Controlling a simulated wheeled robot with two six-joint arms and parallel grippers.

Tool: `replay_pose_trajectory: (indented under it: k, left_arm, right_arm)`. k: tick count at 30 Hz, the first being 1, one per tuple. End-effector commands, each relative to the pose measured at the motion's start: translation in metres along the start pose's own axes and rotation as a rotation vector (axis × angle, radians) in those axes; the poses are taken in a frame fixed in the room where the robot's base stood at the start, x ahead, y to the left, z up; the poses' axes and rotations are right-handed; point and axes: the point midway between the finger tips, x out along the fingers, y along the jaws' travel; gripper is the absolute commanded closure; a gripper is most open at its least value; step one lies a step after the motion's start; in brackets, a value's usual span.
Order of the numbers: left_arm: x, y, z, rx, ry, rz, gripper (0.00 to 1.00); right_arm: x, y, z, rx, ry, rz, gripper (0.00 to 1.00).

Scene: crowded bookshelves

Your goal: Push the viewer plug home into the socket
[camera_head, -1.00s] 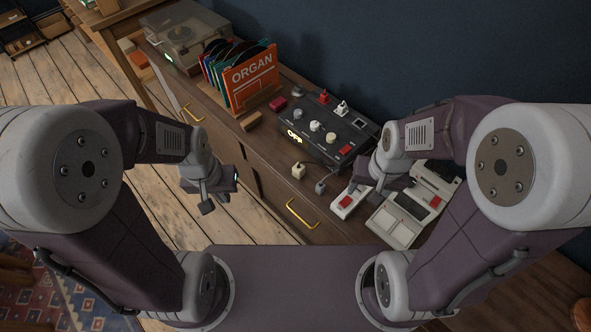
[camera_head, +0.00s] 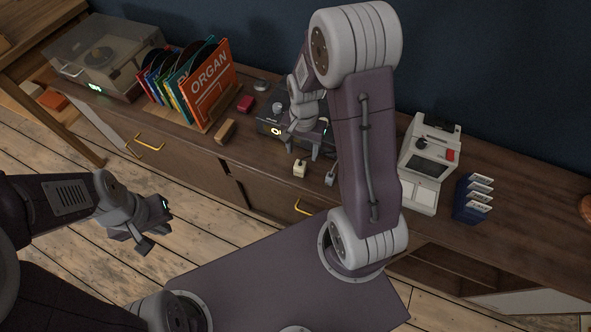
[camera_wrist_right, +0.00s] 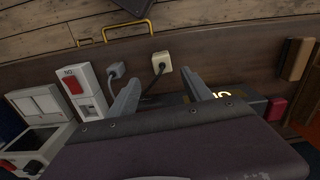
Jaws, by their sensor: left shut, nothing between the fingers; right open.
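A cream plug (camera_head: 299,168) with a dark cord and a smaller grey plug (camera_head: 329,178) lie on the cabinet top near its front edge. I cannot tell which is the viewer's. They also show in the right wrist view, cream (camera_wrist_right: 161,62) and grey (camera_wrist_right: 115,70). A white block with a red switch, seemingly the socket (camera_wrist_right: 82,92), stands beside the grey plug; my right arm hides it in the head view. My right gripper (camera_wrist_right: 163,86) is open and empty, its fingers pointing towards the cream plug. My left gripper (camera_head: 150,242) is shut and empty, out over the floor.
A grey viewer with a screen (camera_head: 430,163) and dark blue cartridges (camera_head: 473,198) stand on the right. A black control box (camera_head: 268,126) is partly behind my right gripper. Records (camera_head: 208,85), a wood block (camera_head: 224,131) and a turntable (camera_head: 104,66) are left.

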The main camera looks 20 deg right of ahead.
Motion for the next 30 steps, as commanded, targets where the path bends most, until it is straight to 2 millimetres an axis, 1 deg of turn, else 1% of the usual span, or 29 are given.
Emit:
replay_pose_trajectory:
  k: [3,6,8,11,13,18,20,23,28,29,30]
  left_arm:
    - [0.004,0.000,0.000,0.000,0.000,0.000,1.00]
    - [0.006,0.000,0.001,0.000,0.000,0.000,1.00]
    - [0.007,0.000,0.001,0.000,0.000,0.000,1.00]
    - [0.006,0.000,0.001,0.000,0.000,0.000,1.00]
    - [0.008,0.000,0.001,0.000,0.000,0.000,1.00]
    - [0.015,0.000,0.001,0.000,0.000,0.000,1.00]
    - [0.016,0.000,0.002,0.000,0.000,0.000,1.00]
    - [0.016,0.000,0.002,0.000,0.000,0.000,1.00]
    - [0.015,0.000,0.002,0.000,0.000,0.000,1.00]
    - [0.015,0.000,0.002,0.000,0.000,0.000,1.00]
    - [0.015,0.000,0.002,0.000,0.000,0.000,1.00]
  right_arm:
    - [0.018,0.001,0.002,-0.002,-0.004,0.003,0.42]
    - [0.032,0.000,0.001,-0.002,-0.002,0.002,0.42]
    - [0.037,0.000,0.001,-0.002,-0.002,0.002,0.42]
    - [0.038,0.000,0.001,-0.002,0.000,0.000,0.42]
    - [0.045,0.000,0.001,-0.003,-0.002,0.001,0.42]
    - [0.078,0.001,0.003,-0.003,-0.004,0.003,0.42]
    - [0.085,0.001,0.002,-0.003,-0.003,0.002,0.42]
    - [0.090,0.000,0.002,-0.003,0.000,0.000,0.42]
    - [0.089,0.000,0.002,-0.003,0.001,-0.001,0.42]
    - [0.089,0.000,0.002,-0.003,0.001,-0.001,0.47]
    - [0.089,0.000,0.002,-0.003,0.001,-0.001,0.58]
